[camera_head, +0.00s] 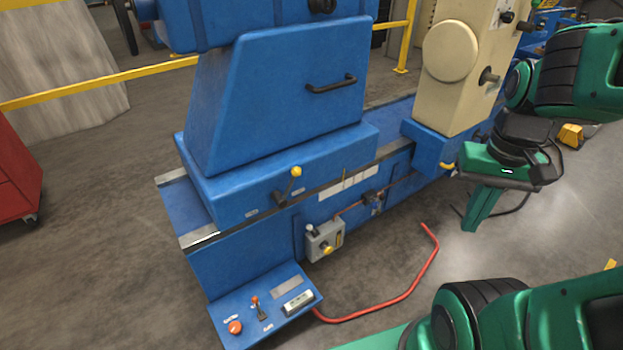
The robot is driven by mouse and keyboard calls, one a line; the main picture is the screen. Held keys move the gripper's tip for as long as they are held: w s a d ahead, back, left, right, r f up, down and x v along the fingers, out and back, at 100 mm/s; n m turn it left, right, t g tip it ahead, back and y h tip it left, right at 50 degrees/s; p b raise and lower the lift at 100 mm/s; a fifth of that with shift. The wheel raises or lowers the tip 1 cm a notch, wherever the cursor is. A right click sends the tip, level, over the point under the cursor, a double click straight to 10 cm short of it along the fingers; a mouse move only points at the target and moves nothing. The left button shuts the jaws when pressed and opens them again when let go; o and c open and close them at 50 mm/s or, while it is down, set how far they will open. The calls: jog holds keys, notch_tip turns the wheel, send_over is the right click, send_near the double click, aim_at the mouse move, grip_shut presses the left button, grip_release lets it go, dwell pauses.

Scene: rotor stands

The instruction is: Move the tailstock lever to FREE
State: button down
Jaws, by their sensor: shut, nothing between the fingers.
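The blue tailstock (275,95) stands on a long blue machine bed in the head view. A lever (288,185) with a yellow ball knob is on the front of its base. The lever leans up and to the right from its pivot. Small light labels sit on either side of the pivot, too small to read. My gripper (470,226) is at the right, pointing down, well apart from the lever. Its fingers are together and nothing is between them.
A cream stand (460,75) rises behind my gripper. A grey box (325,240) with a small lever and yellow knob is below the tailstock. A control panel (262,308) with an orange button sits lower front. A red hose (420,285) lies on the floor. Yellow rails (100,88) run behind.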

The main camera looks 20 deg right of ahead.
jog(key=w+a+f+n+t+y, duration=0.1)
jog(key=w+a+f+y, duration=0.45)
jog(key=w+f, duration=0.75)
jog(key=w+a+f+n+t+y, duration=0.1)
jog(key=w+a+f+y, duration=0.4)
jog(key=w+f, duration=0.7)
jog(key=w+d+f+m+t, duration=0.2)
jog(key=w+m+t, duration=0.9)
jog(key=t, duration=0.3)
jog(key=shift+w, duration=0.85)
jog(key=shift+d, duration=0.1)
jog(key=s+a+r+x, duration=0.1)
jog(key=a+x, duration=0.1)
jog(key=x, duration=1)
jog(key=shift+a, duration=0.4)
